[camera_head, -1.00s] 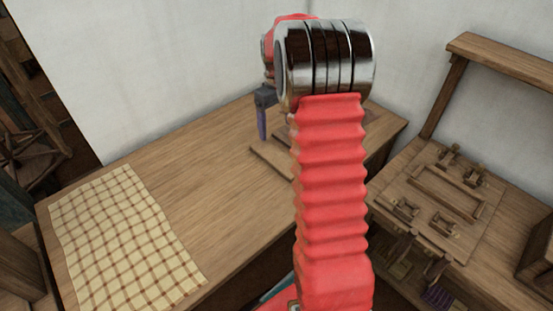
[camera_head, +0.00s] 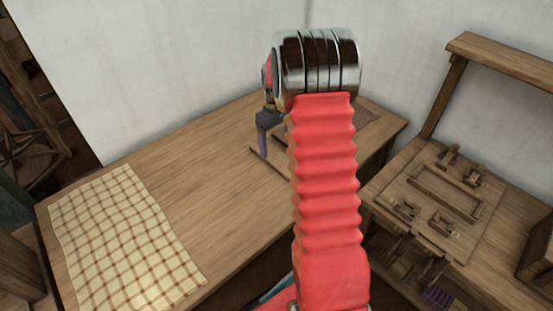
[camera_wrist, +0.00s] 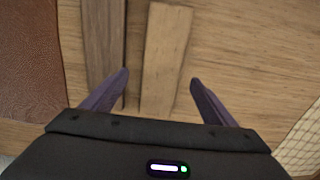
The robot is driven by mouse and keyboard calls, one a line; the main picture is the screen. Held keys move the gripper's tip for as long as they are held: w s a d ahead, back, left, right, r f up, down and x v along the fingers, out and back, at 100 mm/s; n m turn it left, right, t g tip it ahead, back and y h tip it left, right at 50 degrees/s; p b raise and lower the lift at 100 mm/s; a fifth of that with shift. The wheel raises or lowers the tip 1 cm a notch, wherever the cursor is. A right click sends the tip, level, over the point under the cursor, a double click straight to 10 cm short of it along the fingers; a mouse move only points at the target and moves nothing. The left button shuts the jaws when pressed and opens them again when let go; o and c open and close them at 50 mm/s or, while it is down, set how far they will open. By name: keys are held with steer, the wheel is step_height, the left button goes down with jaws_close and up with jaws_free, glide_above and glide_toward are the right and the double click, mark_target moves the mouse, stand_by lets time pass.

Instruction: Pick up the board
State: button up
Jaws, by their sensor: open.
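My gripper (camera_wrist: 160,77) is open and empty, with two dark purple fingers spread apart in the wrist view. A pale flat wooden board (camera_wrist: 166,55) lies between the lines of the fingers, with its near end close to them. A darker wooden strip (camera_wrist: 103,45) lies beside it on the left, near the left fingertip. In the head view my gripper (camera_head: 264,141) points down over the wooden table (camera_head: 200,170). A thin board edge shows just below it there, mostly hidden by my arm. I cannot tell the fingers' exact height above the board.
A checked cloth (camera_head: 120,240) covers the table's left end. A brown textured sheet (camera_wrist: 30,60) lies left of the strip in the wrist view. White walls stand behind the table. A second bench (camera_head: 480,250) with wooden fittings stands on the right. The table's middle is clear.

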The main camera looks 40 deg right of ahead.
mark_target(276, 157)
step_height(276, 157, down, 5)
steer(key=shift+s+a+f, duration=0.1)
steer(key=shift+s, duration=0.05)
steer(key=shift+c, duration=0.6)
steer(key=c, duration=1.2)
steer(key=shift+o, duration=0.2)
steer(key=shift+r, duration=0.2)
step_height(276, 157, up, 10)
steer(key=shift+f, duration=0.1)
